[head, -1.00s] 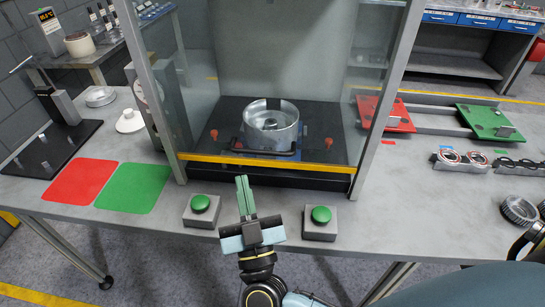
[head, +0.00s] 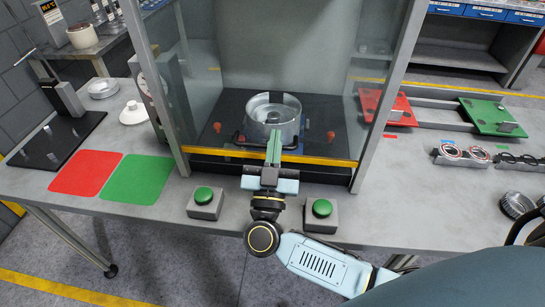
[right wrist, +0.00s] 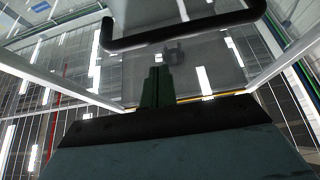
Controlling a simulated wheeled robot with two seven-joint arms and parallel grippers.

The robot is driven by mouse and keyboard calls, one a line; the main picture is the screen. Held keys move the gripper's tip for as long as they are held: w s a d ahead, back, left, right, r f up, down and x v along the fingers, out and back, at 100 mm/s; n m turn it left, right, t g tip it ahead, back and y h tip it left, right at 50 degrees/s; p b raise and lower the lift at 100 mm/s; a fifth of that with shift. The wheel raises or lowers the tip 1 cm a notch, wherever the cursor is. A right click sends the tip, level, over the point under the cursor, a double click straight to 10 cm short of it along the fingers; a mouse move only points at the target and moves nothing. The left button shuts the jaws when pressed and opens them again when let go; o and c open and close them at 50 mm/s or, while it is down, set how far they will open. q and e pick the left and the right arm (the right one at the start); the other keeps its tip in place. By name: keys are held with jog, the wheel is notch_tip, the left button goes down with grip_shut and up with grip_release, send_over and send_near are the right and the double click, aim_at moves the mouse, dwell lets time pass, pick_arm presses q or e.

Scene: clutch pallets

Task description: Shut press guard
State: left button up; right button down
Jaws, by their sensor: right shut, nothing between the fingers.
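The press (head: 380,115) stands at the middle of the bench, with grey posts and clear panels. A yellow strip (head: 325,161) runs across its front. A black bar handle (head: 239,138) shows at the front, partly hidden behind my right gripper; in the right wrist view the handle (right wrist: 185,33) crosses above the fingers, apart from them in the picture. My right gripper (head: 274,137) is shut and empty, its green fingers overlapping the yellow strip. I cannot tell whether it touches the guard. A silver round part (head: 274,108) sits inside the press. My left gripper is not in view.
Green buttons on grey boxes stand left (head: 204,195) and right (head: 322,208) of my right gripper. Red (head: 87,173) and green (head: 137,179) mats lie at left. A red pallet (head: 388,106) and a green pallet (head: 493,115) are at right.

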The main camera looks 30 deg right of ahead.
jog(key=shift+w+d+f, duration=0.1)
jog(key=shift+w+f, duration=0.05)
jog(key=shift+f, duration=1.35)
notch_tip(320, 180, down, 3)
jog(key=shift+r+b, duration=0.1)
jog(key=shift+b, duration=0.5)
jog(key=shift+r, duration=0.1)
